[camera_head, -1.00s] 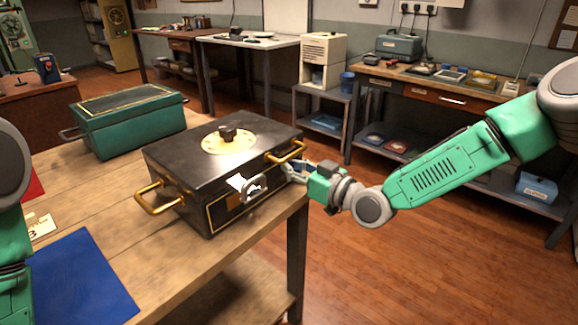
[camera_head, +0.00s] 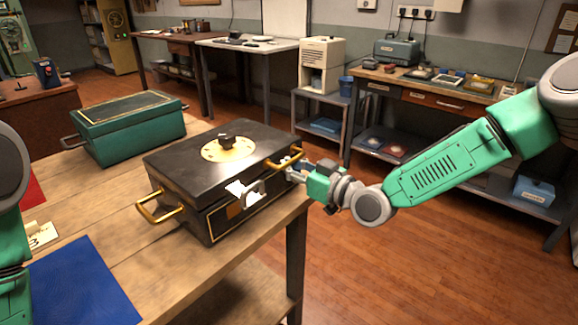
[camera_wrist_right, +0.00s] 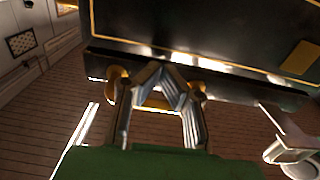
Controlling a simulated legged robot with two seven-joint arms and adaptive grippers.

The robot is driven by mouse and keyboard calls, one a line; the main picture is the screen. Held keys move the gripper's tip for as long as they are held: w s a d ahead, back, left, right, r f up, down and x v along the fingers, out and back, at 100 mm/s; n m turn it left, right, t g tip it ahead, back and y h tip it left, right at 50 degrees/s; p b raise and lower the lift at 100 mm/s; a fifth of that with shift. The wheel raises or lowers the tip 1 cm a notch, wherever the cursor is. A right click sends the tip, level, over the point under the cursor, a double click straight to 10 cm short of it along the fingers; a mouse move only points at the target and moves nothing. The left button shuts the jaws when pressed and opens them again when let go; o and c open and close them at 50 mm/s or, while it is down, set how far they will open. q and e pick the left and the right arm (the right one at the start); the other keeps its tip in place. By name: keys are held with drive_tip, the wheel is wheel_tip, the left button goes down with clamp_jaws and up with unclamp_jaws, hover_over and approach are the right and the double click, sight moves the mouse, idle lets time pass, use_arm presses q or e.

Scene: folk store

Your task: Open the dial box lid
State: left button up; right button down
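The dial box (camera_head: 225,190) is a black metal case with gold trim on the wooden table. Its lid (camera_head: 185,155) lies down and carries a brass dial plate (camera_head: 229,149) with a dark knob. A silver latch (camera_head: 250,190) is on the front. My right gripper (camera_head: 292,172) is at the box's right end, by the gold side handle (camera_head: 286,158). In the right wrist view, its fingertips (camera_wrist_right: 163,72) come close together in front of the handle (camera_wrist_right: 155,104). I cannot tell if they grip it. My left gripper is out of view.
A teal box (camera_head: 128,127) stands behind the dial box on the left. A gold handle (camera_head: 160,208) sticks out from the box's left end.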

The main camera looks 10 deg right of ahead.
drive_tip(key=shift+r+p, duration=0.85)
drive_tip(key=shift+r, duration=0.5)
wheel_tip(320, 180, up, 3)
drive_tip(key=shift+w+a+f+p, duration=0.1)
drive_tip(key=shift+w+f+p, duration=0.1)
drive_tip(key=shift+p, duration=0.6)
drive_tip(key=shift+w+a+r+p, duration=0.1)
drive_tip(key=shift+r+p, duration=0.25)
drive_tip(key=shift+r, duration=0.3)
drive_tip(key=shift+w+a+r+p, duration=0.1)
drive_tip(key=shift+r+p, duration=0.25)
drive_tip(key=shift+r, duration=0.25)
